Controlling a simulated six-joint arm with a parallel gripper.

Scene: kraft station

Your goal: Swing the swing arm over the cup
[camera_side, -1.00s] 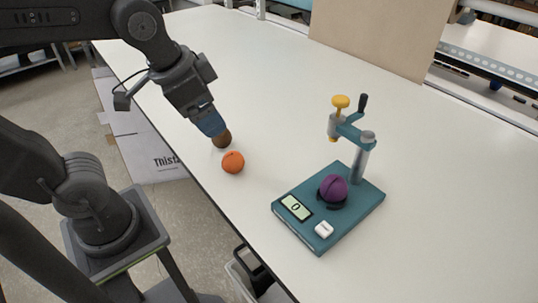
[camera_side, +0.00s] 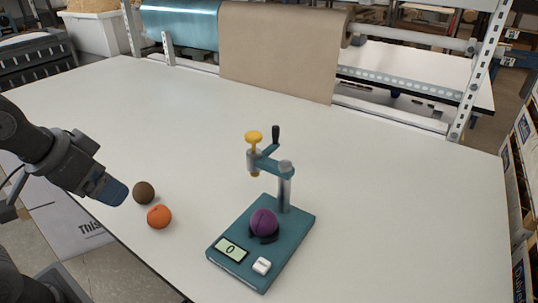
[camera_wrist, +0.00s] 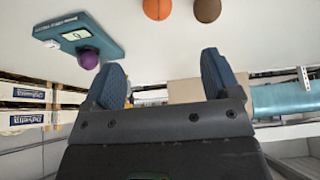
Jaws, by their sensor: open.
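The teal swing arm (camera_side: 270,164) sits on a grey post (camera_side: 285,192) at the back of a teal base (camera_side: 290,228). It carries a yellow knob (camera_side: 254,137) and a black handle (camera_side: 276,134). It points left from the post, and its knob end appears to be beside the cup, not above it. The black cup (camera_side: 263,240) holds a purple ball (camera_side: 264,221), which also shows in the wrist view (camera_wrist: 89,59). My gripper (camera_side: 114,191) is above the table edge, left of the device. Its two blue fingers are apart and empty in the wrist view (camera_wrist: 162,82). The swing arm is hard to make out there.
An orange ball (camera_side: 159,216) and a brown ball (camera_side: 144,192) lie on the white table (camera_side: 400,200) between my gripper and the device. The base has a display (camera_side: 231,250) and a white button (camera_side: 262,265). The table right of the device is clear.

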